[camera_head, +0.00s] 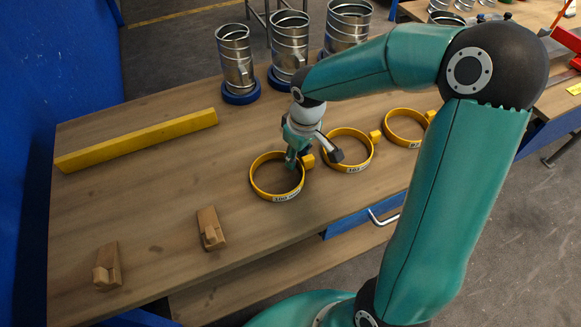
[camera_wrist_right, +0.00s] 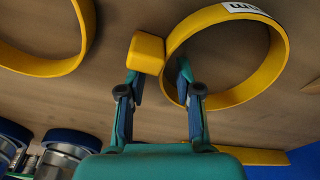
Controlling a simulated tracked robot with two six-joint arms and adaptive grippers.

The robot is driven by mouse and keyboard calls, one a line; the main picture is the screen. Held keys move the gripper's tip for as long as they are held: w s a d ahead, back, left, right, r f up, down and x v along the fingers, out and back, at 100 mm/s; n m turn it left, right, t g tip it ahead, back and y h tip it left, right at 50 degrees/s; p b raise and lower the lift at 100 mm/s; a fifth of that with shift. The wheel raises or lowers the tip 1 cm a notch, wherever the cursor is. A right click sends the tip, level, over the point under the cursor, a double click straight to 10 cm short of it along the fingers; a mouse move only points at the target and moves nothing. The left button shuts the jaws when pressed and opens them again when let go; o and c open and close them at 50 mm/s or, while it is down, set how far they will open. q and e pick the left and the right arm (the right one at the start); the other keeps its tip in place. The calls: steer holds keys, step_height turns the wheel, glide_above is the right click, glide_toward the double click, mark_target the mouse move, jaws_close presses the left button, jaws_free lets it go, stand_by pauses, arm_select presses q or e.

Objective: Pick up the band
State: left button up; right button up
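Three yellow bands lie flat on the wooden table: a left one with a white label (camera_head: 256,190), a middle one (camera_head: 371,155) and a right one (camera_head: 389,128). Each has a small yellow block on its side. My right gripper (camera_head: 297,161) is over the block side of the left band. In the right wrist view this band (camera_wrist_right: 243,95) and its block (camera_wrist_right: 147,52) show ahead of the open right gripper (camera_wrist_right: 160,82). One finger is by the block and the other overlaps the ring opening. Contact cannot be told. My left gripper is not in view.
Several metal duct pieces (camera_head: 290,40) on blue rings stand at the table's back. A yellow bar (camera_head: 138,140) lies at the left. The table middle left is clear.

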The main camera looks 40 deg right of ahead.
steer(key=shift+c, duration=0.2)
jaws_close()
